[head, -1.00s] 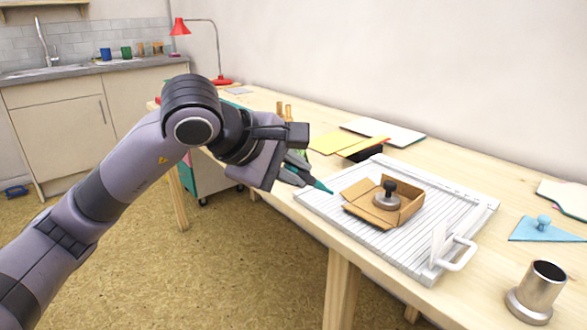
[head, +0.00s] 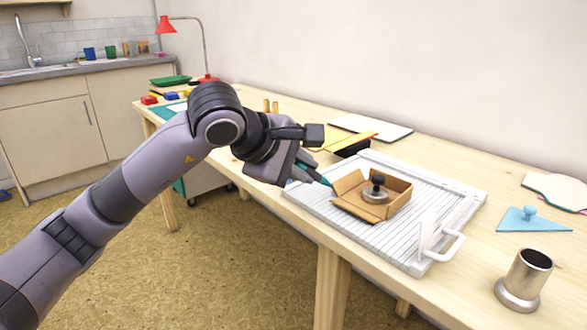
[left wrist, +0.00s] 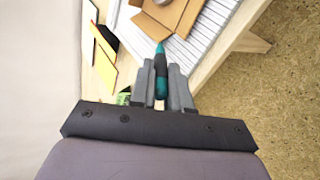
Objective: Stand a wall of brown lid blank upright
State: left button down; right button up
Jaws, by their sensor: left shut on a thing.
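The brown lid blank (head: 402,198) sits on a grooved white board, with its far and right walls standing. Its left wall (head: 347,184) leans outward, and a front flap lies low. A round metal weight with a black knob (head: 376,188) rests inside. My left gripper (head: 304,170) is shut on a teal pen-shaped tool (head: 321,180), left of the blank. The tool's tip is at the left wall's edge; I cannot tell whether it touches. The left wrist view shows the tool (left wrist: 161,75) between the fingers, pointing toward the blank (left wrist: 165,14). My right gripper is not in view.
The white board (head: 400,247) has a handle at its near right corner. Yellow and black sheets (head: 340,141) lie behind the board. Bare table lies between board and cup.

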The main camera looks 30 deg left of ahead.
pick_arm(q)
jog(key=shift+w+d, duration=0.15)
jog(key=shift+w, duration=0.2)
jog(key=shift+r, duration=0.35)
jog(key=shift+s+d+r+p, duration=0.1)
jog(key=shift+d+r+p, duration=0.25)
jog(key=shift+r+p, duration=0.15)
jog(key=shift+s+d+r, duration=0.15)
jog(key=shift+s+d, duration=0.15)
jog(key=shift+d, duration=0.5)
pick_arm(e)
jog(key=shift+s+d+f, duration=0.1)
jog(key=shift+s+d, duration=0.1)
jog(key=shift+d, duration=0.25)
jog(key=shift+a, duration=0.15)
pick_arm(q)
jog(key=shift+a, duration=0.1)
